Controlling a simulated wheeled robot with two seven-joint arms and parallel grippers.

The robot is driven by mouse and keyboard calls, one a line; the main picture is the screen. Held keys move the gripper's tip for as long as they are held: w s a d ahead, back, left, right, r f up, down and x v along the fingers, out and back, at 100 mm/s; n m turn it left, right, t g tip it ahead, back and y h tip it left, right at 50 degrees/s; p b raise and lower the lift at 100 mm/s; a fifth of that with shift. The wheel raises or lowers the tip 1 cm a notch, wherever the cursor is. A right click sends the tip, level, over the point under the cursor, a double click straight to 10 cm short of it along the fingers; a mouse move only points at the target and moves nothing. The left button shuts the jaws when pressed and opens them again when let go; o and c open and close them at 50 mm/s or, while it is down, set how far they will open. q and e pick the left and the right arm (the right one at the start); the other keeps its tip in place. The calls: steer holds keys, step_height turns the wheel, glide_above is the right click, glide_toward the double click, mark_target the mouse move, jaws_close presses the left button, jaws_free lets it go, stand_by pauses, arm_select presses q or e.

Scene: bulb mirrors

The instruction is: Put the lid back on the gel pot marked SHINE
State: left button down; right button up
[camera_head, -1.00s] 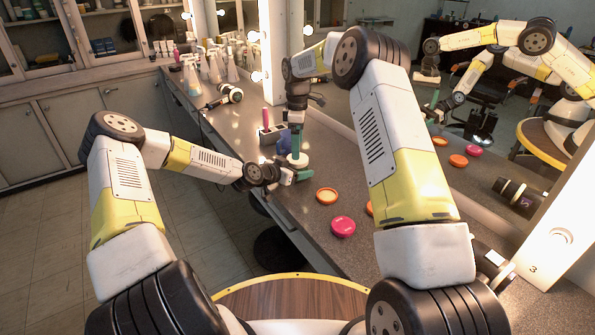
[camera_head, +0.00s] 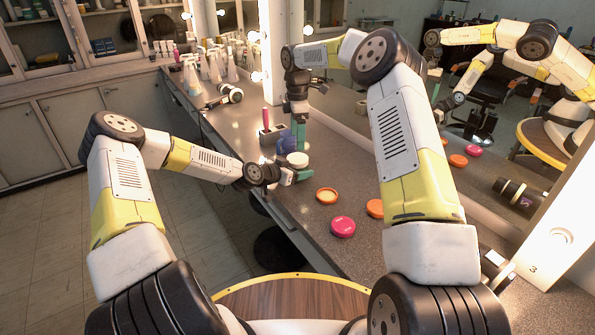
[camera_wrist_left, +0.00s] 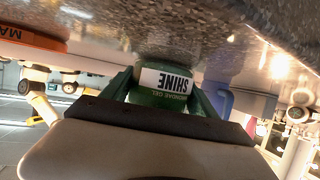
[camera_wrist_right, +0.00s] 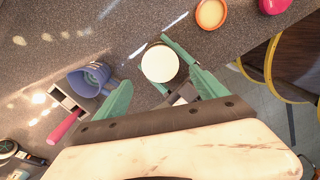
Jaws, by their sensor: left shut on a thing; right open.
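The gel pot marked SHINE (camera_wrist_left: 168,83) shows its label upside down in the left wrist view, held between the green fingers of my left gripper (camera_head: 297,175). In the head view a round white top (camera_head: 297,159), which looks like a lid, sits at the pot's top. It also shows from above in the right wrist view (camera_wrist_right: 160,63). I cannot tell whether it is fully seated. My right gripper (camera_head: 299,138) is open and empty just above it, its fingers apart.
A blue cup (camera_wrist_right: 90,78) and a holder with a pink-handled tool (camera_wrist_right: 66,125) stand close by. An orange dish-like piece (camera_head: 327,195), a pink round piece (camera_head: 342,227) and another orange piece (camera_head: 375,208) lie on the counter (camera_head: 290,228). The mirror runs along the right.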

mark_target(297, 158)
step_height(297, 158, down, 8)
steer(key=shift+r, duration=0.15)
stand_by(0.4)
steer(key=c, duration=1.2)
steer(key=m, duration=0.3)
steer(key=shift+c, duration=0.2)
steer(key=o, duration=1.5)
steer(key=shift+r, duration=0.1)
